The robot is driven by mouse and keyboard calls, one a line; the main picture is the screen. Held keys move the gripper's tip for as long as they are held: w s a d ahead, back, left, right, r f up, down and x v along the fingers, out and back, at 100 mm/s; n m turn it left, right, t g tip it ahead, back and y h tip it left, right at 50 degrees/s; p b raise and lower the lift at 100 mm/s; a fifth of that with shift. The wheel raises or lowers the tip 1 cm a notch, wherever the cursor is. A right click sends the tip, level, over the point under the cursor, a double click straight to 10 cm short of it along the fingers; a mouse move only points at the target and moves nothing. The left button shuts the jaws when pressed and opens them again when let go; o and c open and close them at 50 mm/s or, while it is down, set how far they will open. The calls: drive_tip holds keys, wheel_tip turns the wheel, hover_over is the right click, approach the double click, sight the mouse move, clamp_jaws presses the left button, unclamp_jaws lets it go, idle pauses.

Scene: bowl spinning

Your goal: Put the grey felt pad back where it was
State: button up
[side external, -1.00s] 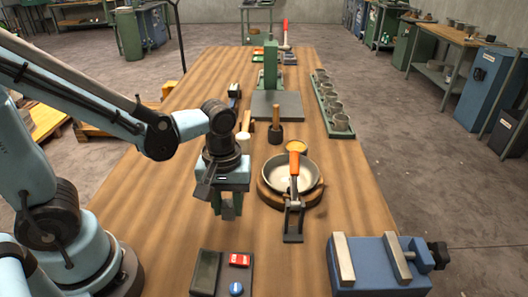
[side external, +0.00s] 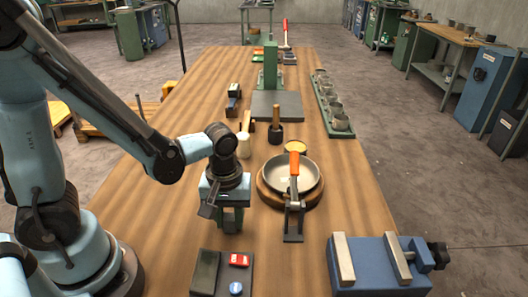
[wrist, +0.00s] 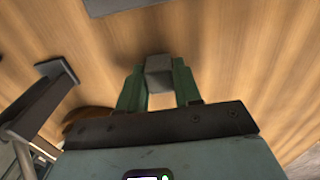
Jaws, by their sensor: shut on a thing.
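My gripper (side external: 231,221) is over the wood table, left of the bowl and behind the front panel. In the wrist view, my gripper's green fingers (wrist: 159,86) are shut on a small grey block, which looks like the felt pad (wrist: 158,68). The pad cannot be made out in the side view. The metal bowl (side external: 311,181) sits on a round wooden base (side external: 269,195), with an orange-handled tool (side external: 294,165) across it on a dark stand (side external: 293,232). I cannot tell how far the pad is from the table.
A panel with a dark slab (side external: 205,272), a red block (side external: 239,260) and a blue knob (side external: 236,288) lies in front. A blue vise (side external: 378,265) is at front right.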

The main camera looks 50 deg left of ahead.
sight(229, 216)
drive_tip(key=o, duration=0.9)
drive_tip(key=shift+o, duration=0.2)
drive_tip(key=shift+r, duration=0.15)
wheel_tip(229, 216, up, 12)
drive_tip(key=shift+w+a+r+m+t, duration=0.15)
drive_tip(key=shift+w+a+m+t, duration=0.2)
drive_tip(key=shift+a+m+t, duration=0.75)
drive_tip(key=shift+w+a+r+m+t, duration=0.1)
drive_tip(key=shift+w+a+m+t, duration=0.35)
drive_tip(key=shift+m+t, duration=1.15)
drive_tip(key=shift+w+a+r+m+t, duration=0.2)
drive_tip(key=shift+a+m+t, duration=0.75)
drive_tip(key=shift+m, duration=0.85)
